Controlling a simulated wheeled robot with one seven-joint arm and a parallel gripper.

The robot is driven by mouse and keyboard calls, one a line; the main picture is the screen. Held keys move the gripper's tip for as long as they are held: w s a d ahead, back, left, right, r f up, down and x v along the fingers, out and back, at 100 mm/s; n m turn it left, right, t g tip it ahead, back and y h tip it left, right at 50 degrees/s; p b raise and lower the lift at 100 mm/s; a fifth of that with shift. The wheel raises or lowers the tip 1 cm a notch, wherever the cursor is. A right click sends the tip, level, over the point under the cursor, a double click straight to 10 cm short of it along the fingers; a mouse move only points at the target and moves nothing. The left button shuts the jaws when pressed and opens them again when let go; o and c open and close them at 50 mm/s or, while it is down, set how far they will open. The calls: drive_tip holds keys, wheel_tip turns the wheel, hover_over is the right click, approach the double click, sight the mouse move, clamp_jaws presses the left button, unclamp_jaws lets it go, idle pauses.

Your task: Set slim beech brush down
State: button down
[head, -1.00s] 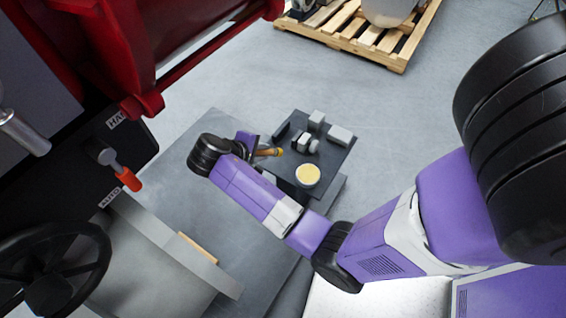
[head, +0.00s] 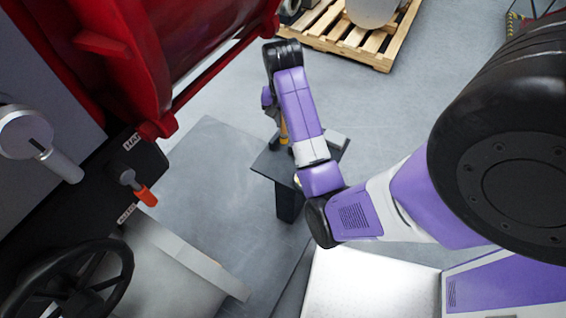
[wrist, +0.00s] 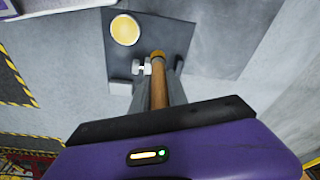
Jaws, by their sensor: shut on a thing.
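The slim beech brush (wrist: 158,70) is a light brown wooden stick with an orange-yellow end. My gripper (wrist: 158,88) is shut on it, with a grey finger on each side. In the head view the brush (head: 284,128) shows as a short upright brown piece beside my gripper (head: 278,116), over the small dark table (head: 264,164). The forearm hides much of that tabletop. I cannot tell whether the brush's far end touches the table.
A round yellow-topped dish (wrist: 125,29) sits on the dark tabletop (wrist: 172,32). Small pale parts (wrist: 141,68) lie beside the brush. A red machine (head: 150,60), a black handwheel (head: 70,285) and an orange-tipped lever (head: 146,196) stand left.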

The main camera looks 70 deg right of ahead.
wheel_tip(320, 180, down, 18)
drive_tip(key=shift+f, duration=0.2)
drive_tip(key=c, duration=1.3)
unclamp_jaws()
drive_tip(key=shift+r, duration=0.15)
